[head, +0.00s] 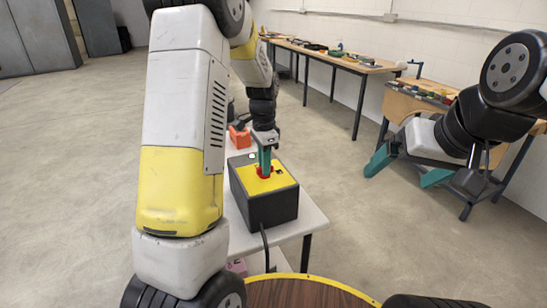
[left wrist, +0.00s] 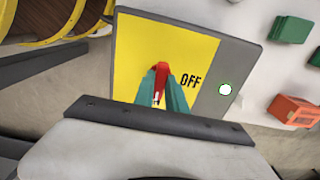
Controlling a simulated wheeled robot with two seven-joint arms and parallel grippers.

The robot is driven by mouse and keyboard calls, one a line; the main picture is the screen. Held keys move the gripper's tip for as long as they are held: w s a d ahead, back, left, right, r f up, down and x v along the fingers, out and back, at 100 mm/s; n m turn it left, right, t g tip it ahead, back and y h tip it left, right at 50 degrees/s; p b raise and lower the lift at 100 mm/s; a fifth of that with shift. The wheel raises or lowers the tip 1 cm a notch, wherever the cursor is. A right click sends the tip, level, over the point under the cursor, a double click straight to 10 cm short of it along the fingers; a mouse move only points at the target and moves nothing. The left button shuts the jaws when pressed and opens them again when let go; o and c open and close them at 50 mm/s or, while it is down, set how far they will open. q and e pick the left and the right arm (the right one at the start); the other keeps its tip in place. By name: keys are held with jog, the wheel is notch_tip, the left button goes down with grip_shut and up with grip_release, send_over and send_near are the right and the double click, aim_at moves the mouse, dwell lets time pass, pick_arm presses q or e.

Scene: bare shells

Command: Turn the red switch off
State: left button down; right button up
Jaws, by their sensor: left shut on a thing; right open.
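The red switch (head: 264,173) sits on the yellow top of a dark grey box (head: 270,208) on a small white table. In the left wrist view the red switch (left wrist: 161,75) stands between the green fingers, and the word OFF is printed just to its right. My left gripper (head: 265,165) points down at the box top and is shut on the red switch; its fingers (left wrist: 162,92) hide part of it. A round white-green spot (left wrist: 225,89) shows on the box's grey rim. My right gripper (head: 405,175) is open and empty, in the air right of the box.
The white table (head: 311,221) also bears an orange object (head: 240,137), and a green block (left wrist: 291,29) shows in the left wrist view. A black cable (head: 265,248) hangs from the box. Workbenches with tools (head: 335,60) stand along the wall. Open floor lies between.

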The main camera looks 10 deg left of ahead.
pick_arm(q)
jog(key=shift+n, duration=0.3)
jog(key=n, duration=0.8)
jog(key=shift+n, duration=0.4)
jog(key=n, duration=0.4)
jog(key=shift+n, duration=2.6)
jog(key=c, duration=1.4)
grip_release()
jog(key=shift+o, duration=0.2)
jog(key=shift+r, duration=0.1)
